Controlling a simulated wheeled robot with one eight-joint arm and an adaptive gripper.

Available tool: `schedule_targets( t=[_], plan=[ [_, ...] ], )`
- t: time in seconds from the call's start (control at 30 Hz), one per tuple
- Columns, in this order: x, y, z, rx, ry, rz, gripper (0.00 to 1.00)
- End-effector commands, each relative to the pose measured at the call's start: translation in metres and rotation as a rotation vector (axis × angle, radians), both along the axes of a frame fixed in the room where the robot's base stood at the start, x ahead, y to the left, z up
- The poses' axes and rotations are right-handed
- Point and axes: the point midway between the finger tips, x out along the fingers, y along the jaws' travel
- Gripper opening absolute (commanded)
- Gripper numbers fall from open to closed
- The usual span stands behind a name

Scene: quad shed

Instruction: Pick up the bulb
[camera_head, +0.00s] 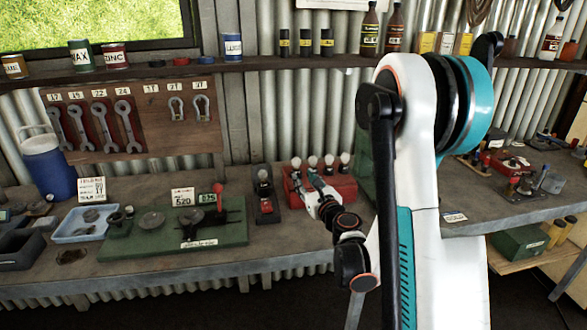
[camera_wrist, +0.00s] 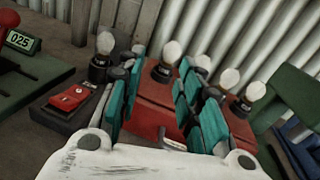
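Several white bulbs stand upright in a row on a red box (camera_head: 342,190), one bulb (camera_head: 345,158) at its right end. In the wrist view, one bulb (camera_wrist: 171,51) in a dark socket shows beyond and between my fingertips; others line up to the right, partly behind the right finger. Another bulb (camera_wrist: 105,42) stands on a separate black device (camera_head: 266,207) left of the box. My gripper (camera_head: 316,184) is over the red box, its teal fingers (camera_wrist: 158,85) spread apart with nothing held between them. Contact with the box is hard to tell.
A green board (camera_head: 150,243) with a red-handled tool and display lies left. The black device has a red part (camera_wrist: 72,98) on its top. A green object (camera_wrist: 295,100) stands close right of the box. Corrugated wall is behind; bench front is clear.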

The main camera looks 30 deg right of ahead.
Motion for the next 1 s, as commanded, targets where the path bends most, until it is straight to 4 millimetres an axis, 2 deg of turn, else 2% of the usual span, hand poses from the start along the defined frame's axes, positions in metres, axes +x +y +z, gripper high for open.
schedule_targets(
  t=[0.1, 0.27, 0.6, 1.0],
  plan=[
    [0.0, -0.016, -0.01, 0.092, -0.025, -0.027, 0.33],
    [0.007, -0.021, -0.012, 0.132, -0.035, -0.036, 0.33],
    [0.066, -0.028, -0.015, 0.128, -0.034, -0.035, 0.33],
    [0.101, -0.033, -0.017, 0.127, -0.034, -0.035, 0.33]
  ],
)
